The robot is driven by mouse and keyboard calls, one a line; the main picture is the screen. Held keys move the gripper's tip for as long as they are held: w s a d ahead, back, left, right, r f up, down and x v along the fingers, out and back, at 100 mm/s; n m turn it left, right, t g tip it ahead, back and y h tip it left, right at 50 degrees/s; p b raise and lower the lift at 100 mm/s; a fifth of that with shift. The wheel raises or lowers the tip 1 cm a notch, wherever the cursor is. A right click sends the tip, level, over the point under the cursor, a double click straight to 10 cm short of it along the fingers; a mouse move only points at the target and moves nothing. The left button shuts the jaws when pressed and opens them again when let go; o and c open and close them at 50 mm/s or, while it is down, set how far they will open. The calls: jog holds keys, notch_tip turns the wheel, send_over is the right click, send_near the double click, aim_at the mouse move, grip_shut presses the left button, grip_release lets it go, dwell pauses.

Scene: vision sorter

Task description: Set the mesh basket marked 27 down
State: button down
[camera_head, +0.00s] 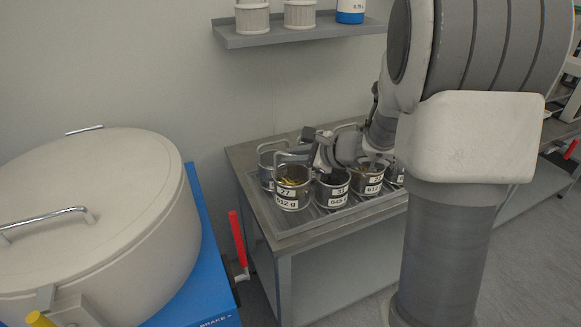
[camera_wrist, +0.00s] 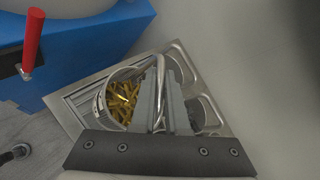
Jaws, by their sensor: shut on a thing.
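The mesh basket marked 27 (camera_head: 291,196) is at the front left of the tray on the metal table, upright, with a "612 g" label. Yellow-brown pieces lie inside it. The basket also shows in the wrist view (camera_wrist: 101,107), left of the fingers. My gripper (camera_head: 308,160) is at the top of this basket, shut on its bent wire handle (camera_wrist: 161,65). I cannot tell whether the basket's base touches the tray.
Other labelled baskets stand close by: one to the right (camera_head: 332,190), another farther right (camera_head: 368,179), and one behind (camera_head: 266,172). The metal tray (camera_head: 300,222) has a bare front strip. A large lidded drum (camera_head: 100,220) and a red lever (camera_head: 237,238) are left of the table.

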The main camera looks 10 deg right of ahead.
aim_at(280, 170)
jog(key=shift+f+b, duration=0.45)
jog(key=shift+f, duration=1.55)
jog(key=c, duration=0.9)
grip_release()
